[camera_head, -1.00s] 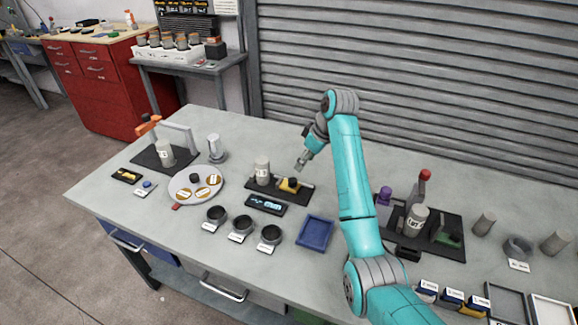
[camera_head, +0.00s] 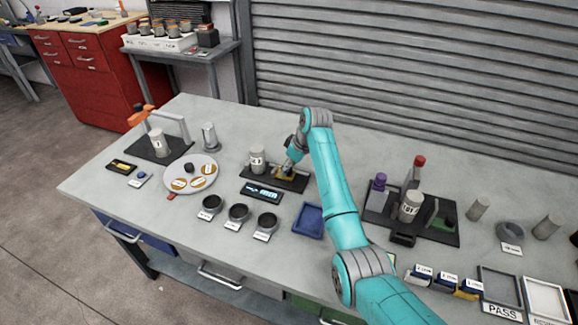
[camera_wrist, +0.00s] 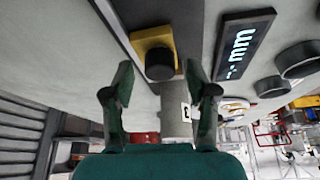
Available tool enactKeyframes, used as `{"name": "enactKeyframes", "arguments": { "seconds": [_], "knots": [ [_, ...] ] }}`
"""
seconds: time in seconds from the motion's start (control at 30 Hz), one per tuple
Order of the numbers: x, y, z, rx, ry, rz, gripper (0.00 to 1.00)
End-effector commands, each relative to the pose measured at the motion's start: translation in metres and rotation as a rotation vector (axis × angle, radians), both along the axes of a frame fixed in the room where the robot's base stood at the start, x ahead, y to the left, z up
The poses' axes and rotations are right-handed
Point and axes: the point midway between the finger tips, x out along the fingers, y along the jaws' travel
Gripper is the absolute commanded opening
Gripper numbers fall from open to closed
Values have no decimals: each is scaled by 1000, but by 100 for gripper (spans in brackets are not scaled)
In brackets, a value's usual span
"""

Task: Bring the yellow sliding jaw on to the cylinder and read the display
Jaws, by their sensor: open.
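The yellow sliding jaw (camera_head: 284,174) sits on the dark gauge base, right of the upright grey cylinder (camera_head: 257,159). In the wrist view the yellow jaw (camera_wrist: 151,40) carries a round black knob (camera_wrist: 160,64). My gripper (camera_head: 288,166) is low over the jaw. In the wrist view my gripper (camera_wrist: 158,68) is open, with a finger on either side of the knob and no clear contact. The cylinder (camera_wrist: 177,124) shows below the knob, partly hidden by my gripper. The display (camera_head: 262,192) stands in front of the base. The wrist view shows "mm" on the display (camera_wrist: 243,43); its digits are unreadable.
Several dark ring cups (camera_head: 238,212) and a blue tray (camera_head: 308,220) stand in front. A round plate (camera_head: 207,163) with labelled pieces is to the left. Another fixture (camera_head: 432,226) with a red-topped post is to the right. Bare table lies behind the gauge.

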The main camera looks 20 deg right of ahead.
Motion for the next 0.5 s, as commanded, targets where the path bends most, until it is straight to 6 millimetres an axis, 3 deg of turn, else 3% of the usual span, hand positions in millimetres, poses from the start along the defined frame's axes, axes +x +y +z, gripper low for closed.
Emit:
{"name": "enactKeyframes", "arguments": {
  "seconds": [0.17,0.4,0.5],
  "knots": [
    [0,0,0,0,0,0,58],
    [0,0,0,0,0,0,0],
    [0,0,0,0,0,0,0]
  ]
}}
